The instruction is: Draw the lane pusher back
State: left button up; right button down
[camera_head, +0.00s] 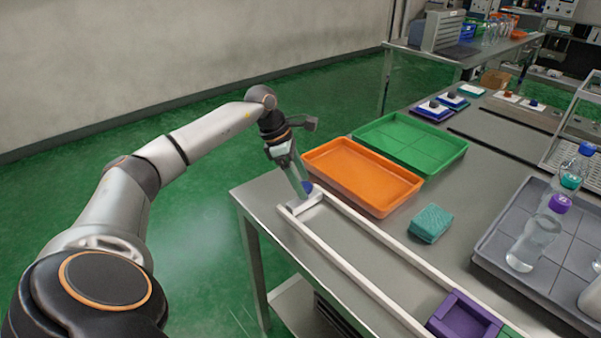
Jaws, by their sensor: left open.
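The lane has two pale parallel rails (352,272) and runs along the table from its left corner toward the bottom right. The lane pusher (305,206), a pale crosspiece, sits between the rails at the lane's left end. My left gripper (303,190) points down at the pusher and is open. A small blue part shows beside its fingertips; I cannot tell whether the fingers touch the pusher. A purple square holder (465,318) sits in the lane at the lower right, with a green piece (508,333) just beyond it, cut off by the frame. My right gripper is out of view.
An orange tray (362,174) and a green tray (410,141) stand behind the lane. A teal sponge-like block (431,223) lies right of the rails. A grey tray (490,246) with bottles stands at the right. The lane between pusher and purple holder is clear.

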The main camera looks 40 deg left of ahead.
pick_arm(q)
jog(key=p+v, duration=0.1)
jog(key=v, duration=1.1)
jog(key=shift+r, duration=0.25)
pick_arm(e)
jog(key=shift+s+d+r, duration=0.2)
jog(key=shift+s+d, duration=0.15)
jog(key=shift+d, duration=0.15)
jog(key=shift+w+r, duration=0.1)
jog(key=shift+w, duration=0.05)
pick_arm(q)
jog(key=shift+s, duration=0.1)
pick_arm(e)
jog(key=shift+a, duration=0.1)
